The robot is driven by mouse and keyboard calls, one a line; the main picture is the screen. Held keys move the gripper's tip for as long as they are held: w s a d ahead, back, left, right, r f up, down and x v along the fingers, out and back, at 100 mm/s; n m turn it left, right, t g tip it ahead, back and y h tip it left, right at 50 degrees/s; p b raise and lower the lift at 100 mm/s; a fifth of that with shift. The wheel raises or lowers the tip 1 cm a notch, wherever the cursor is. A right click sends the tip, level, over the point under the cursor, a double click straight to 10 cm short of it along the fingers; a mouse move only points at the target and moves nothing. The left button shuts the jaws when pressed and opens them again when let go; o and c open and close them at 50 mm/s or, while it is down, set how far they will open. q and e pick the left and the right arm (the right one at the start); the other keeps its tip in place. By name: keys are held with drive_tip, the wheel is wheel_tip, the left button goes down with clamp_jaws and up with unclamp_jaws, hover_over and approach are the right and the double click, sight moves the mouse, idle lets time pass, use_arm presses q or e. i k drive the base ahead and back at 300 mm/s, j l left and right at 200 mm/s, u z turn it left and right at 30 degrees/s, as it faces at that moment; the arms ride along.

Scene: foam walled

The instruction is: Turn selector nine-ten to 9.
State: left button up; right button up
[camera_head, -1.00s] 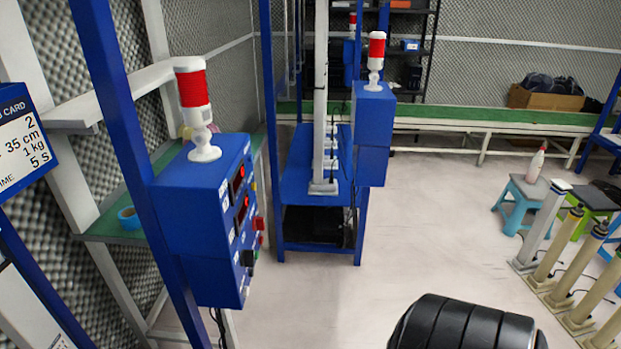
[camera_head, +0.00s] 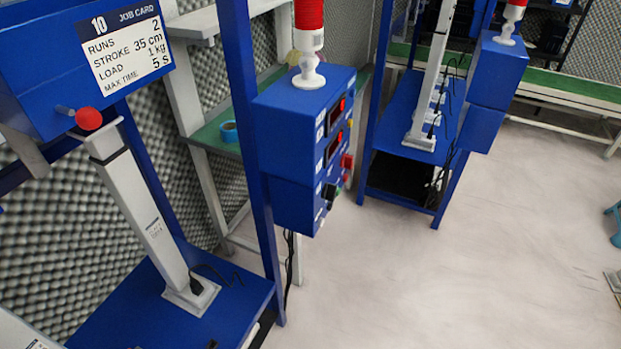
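A blue control box (camera_head: 285,125) is mounted on a blue post left of centre, with a red-and-white signal lamp (camera_head: 309,45) on top. Its panel faces right and is seen at a steep angle. It carries two dark displays with red lit marks (camera_head: 336,113), a red control (camera_head: 347,161) and a black knob (camera_head: 330,191) lower down. The black knob may be the selector; its setting and labels are too small to read. Neither of my grippers is in view.
A blue station with job card 10 (camera_head: 128,47) and a red ball-ended rod (camera_head: 88,118) stands at the left, above a blue platform (camera_head: 235,305). Another blue frame with a second box (camera_head: 495,75) stands behind right.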

sight(329, 191)
drive_tip(key=l+u, duration=0.15)
drive_tip(key=u, duration=0.5)
drive_tip(key=i+l+u, duration=0.15)
drive_tip(key=l+u, duration=0.3)
drive_tip(key=l, duration=0.4)
drive_tip(key=l+u, duration=0.45)
drive_tip(key=l, duration=0.4)
